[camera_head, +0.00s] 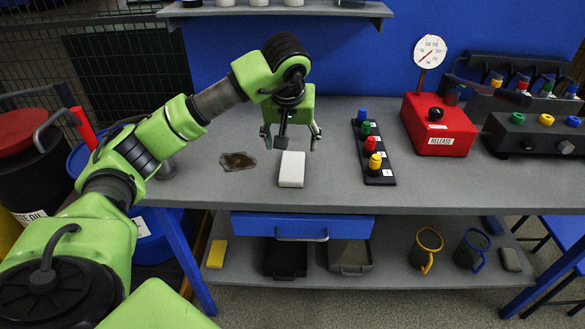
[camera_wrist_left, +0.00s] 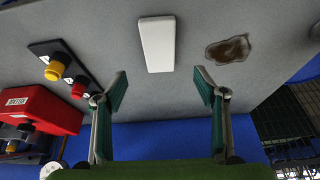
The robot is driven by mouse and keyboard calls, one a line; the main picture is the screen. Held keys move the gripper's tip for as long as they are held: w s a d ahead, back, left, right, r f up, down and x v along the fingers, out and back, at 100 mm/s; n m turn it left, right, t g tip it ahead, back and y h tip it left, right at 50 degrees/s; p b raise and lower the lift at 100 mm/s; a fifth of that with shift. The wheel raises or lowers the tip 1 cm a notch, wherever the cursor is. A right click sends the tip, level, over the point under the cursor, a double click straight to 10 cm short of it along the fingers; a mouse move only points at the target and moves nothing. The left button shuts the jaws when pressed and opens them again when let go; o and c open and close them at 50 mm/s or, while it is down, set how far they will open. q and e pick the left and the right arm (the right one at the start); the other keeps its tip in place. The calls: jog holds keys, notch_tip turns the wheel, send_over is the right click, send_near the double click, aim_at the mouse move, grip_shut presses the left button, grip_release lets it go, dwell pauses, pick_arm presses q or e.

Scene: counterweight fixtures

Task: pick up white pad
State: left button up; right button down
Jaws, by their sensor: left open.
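The white pad (camera_head: 291,170) lies flat on the grey workbench, near the front edge in the head view. It is a plain rectangular block and also shows in the left wrist view (camera_wrist_left: 157,44), beyond the fingertips and roughly centred between them. My left gripper (camera_head: 291,138) is above the bench, just behind the pad in the head view. Its fingers are spread wide and empty, as the left wrist view (camera_wrist_left: 161,85) also shows. The pad is apart from the fingers. My right gripper is not in view.
A brown stain (camera_head: 238,161) lies left of the pad. A black strip with coloured pegs (camera_head: 375,164) stands to its right, then a red release box (camera_head: 438,128) with a dial. The grey workbench (camera_head: 330,195) is clear around the pad. A shelf (camera_head: 300,9) hangs at the back.

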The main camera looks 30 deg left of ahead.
pick_arm(q)
send_over(292, 165)
jog(key=s+d, duration=0.1)
jog(key=s, duration=0.1)
jog(key=f, duration=0.5)
jog(key=shift+s+d+f, duration=0.1)
jog(key=shift+d+f, duration=0.1)
jog(key=shift+f, duration=0.1)
jog(key=p+x, duration=0.1)
jog(key=x, duration=0.4)
jog(key=shift+f+p, duration=0.1)
jog(key=shift+p, duration=0.2)
jog(key=shift+c, duration=0.5)
jog(key=c, duration=0.9)
